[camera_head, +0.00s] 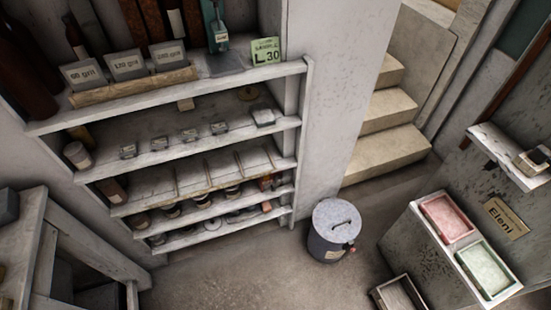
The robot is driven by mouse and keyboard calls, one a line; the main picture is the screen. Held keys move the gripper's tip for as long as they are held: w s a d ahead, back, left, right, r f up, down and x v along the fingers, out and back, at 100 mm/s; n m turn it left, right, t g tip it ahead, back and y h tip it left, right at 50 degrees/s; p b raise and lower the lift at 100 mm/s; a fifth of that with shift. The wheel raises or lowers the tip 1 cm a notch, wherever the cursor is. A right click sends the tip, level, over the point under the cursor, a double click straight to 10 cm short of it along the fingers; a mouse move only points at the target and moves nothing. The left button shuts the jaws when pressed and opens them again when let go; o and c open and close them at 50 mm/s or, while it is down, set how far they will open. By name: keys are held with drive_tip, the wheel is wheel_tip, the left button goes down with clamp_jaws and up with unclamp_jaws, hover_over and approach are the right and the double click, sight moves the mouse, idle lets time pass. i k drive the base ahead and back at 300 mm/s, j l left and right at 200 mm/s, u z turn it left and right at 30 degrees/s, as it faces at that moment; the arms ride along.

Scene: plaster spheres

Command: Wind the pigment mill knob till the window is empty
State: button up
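I cannot make out a pigment mill, its knob or its window for certain. A grey lidded metal drum (334,232) stands on the floor right of the shelves, with a handle on its lid and a small red part low on its right side. I cannot tell whether it is the mill. A teal object (214,27) stands on the top shelf, cut off by the upper edge, and its kind is unclear. My gripper is not in view.
Steps (385,122) rise behind. A counter at right carries a pink tray (446,217) and a green tray (484,269). Floor (240,272) before the shelves is clear.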

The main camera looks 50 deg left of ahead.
sight(278, 180)
drive_tip(key=u, duration=0.45)
drive_tip(key=k+j+u, duration=0.1)
drive_tip(key=u, duration=0.4)
drive_tip(key=j+u, duration=0.2)
drive_tip(key=u, duration=0.25)
drive_tip(key=k+j+u, duration=0.1)
drive_tip(key=u, duration=0.35)
